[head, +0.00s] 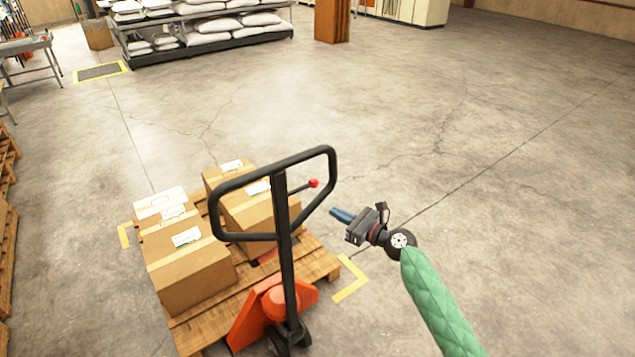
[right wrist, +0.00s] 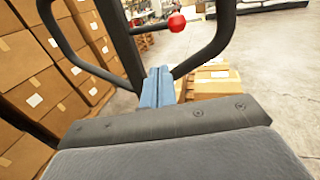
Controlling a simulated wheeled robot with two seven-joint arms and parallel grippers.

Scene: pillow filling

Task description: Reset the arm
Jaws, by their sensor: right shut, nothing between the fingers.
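My right gripper (head: 341,215) is shut and empty in the head view, out in the air to the right of the pallet jack handle (head: 284,190). Its blue fingers lie together and also show in the right wrist view (right wrist: 158,88), with the black handle bars behind them. In the head view I see a gap between the fingers and the handle. My right arm (head: 436,300) comes in from the lower right in a green quilted sleeve. My left gripper is not in view.
An orange pallet jack (head: 262,310) sits at a wooden pallet (head: 195,335) loaded with several cardboard boxes (head: 190,264). A red knob (head: 314,183) sticks out by the handle. Shelves with white sacks (head: 210,38) stand at the back. The floor to the right is clear.

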